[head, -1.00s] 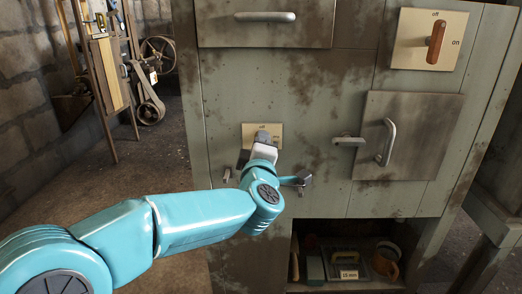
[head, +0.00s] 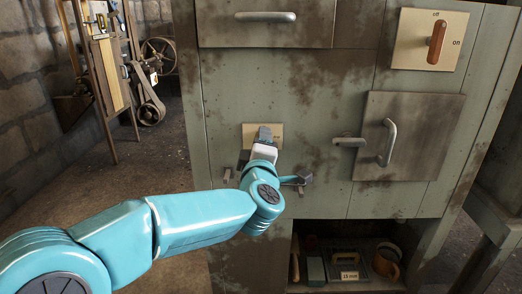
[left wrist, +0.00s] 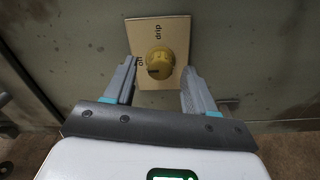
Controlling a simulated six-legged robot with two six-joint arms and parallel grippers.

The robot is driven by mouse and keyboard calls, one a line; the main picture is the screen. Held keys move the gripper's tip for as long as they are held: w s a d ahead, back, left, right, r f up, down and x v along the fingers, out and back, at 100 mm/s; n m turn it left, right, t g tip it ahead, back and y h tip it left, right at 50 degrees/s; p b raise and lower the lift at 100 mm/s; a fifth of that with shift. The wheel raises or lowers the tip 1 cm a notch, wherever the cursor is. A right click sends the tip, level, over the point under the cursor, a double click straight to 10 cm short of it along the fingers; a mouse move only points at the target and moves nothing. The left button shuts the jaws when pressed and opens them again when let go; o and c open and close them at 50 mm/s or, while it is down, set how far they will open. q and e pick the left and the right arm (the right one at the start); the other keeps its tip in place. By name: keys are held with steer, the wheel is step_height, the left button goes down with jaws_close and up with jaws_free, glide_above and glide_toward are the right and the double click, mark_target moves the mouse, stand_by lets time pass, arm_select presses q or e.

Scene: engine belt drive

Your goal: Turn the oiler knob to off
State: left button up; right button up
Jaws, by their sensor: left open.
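The oiler knob (left wrist: 159,63) is a round yellow knob on a cream plate (left wrist: 175,32) lettered "off" and "drip" in the left wrist view. A dark mark shows on its lower left side; its exact setting is hard to read. In the head view the plate (head: 249,130) is on the cabinet front, and my left gripper hides the knob. My left gripper (head: 264,133) is in front of the plate. In the left wrist view its open fingers (left wrist: 159,68) appear on either side of the knob, with gaps; contact cannot be seen. My right gripper is out of view.
A large switch with an orange handle (head: 436,42) is at the upper right. A drawer handle (head: 265,17) is above, and a small door with a grey handle (head: 387,143) is to the right.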

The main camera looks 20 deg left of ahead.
arm_select(q)
steer(key=p+v, duration=0.3)
steer(key=v, duration=1.3)
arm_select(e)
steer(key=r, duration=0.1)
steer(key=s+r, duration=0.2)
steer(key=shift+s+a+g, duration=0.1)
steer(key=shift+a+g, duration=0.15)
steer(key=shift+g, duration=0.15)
arm_select(q)
steer(key=shift+s, duration=0.1)
